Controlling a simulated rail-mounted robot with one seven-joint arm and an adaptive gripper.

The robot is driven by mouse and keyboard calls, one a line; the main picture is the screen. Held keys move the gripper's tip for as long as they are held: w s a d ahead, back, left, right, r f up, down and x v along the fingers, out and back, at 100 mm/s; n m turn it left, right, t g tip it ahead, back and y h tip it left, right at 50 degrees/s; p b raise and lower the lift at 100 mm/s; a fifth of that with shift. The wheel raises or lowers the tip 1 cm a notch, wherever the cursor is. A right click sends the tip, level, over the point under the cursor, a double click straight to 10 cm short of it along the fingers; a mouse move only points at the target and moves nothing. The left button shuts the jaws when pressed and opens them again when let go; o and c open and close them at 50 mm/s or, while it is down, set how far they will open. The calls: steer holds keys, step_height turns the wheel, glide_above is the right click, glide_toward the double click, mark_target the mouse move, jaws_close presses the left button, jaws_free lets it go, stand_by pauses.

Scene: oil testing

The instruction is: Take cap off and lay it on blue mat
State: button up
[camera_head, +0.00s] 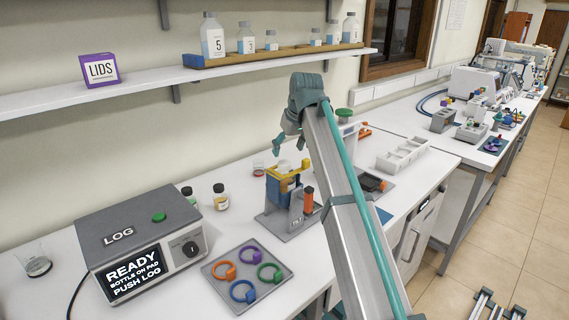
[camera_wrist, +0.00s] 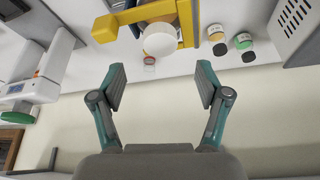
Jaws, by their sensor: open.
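A white round cap (camera_wrist: 160,43) shows in the wrist view, within the yellow clamp (camera_wrist: 186,24) of a fixture. In the head view the yellow clamp (camera_head: 284,174) stands on a grey base, with a pale round top (camera_head: 285,166) in it. What lies under the cap is mostly hidden. My gripper (camera_wrist: 161,82) is open and empty, its fingers pointing toward the cap and apart from it. In the head view my gripper (camera_head: 289,146) hangs above the clamp. A dark blue patch (camera_head: 384,215), perhaps the blue mat, shows partly behind my arm.
Two bottles with dark caps (camera_head: 220,197) stand left of the fixture. The LOG box (camera_head: 141,244) and a grey tray with coloured rings (camera_head: 223,287) are in front. An orange tube (camera_head: 308,199) stands beside the clamp. A white compartment tray (camera_head: 403,153) is to the right.

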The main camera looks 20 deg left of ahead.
mark_target(285, 162)
steer(key=shift+p+x, duration=1)
steer(key=shift+x, duration=1.85)
steer(key=shift+s+d, duration=0.1)
steer(key=shift+s, duration=0.05)
steer(key=shift+c, duration=0.3)
steer(key=c, duration=0.8)
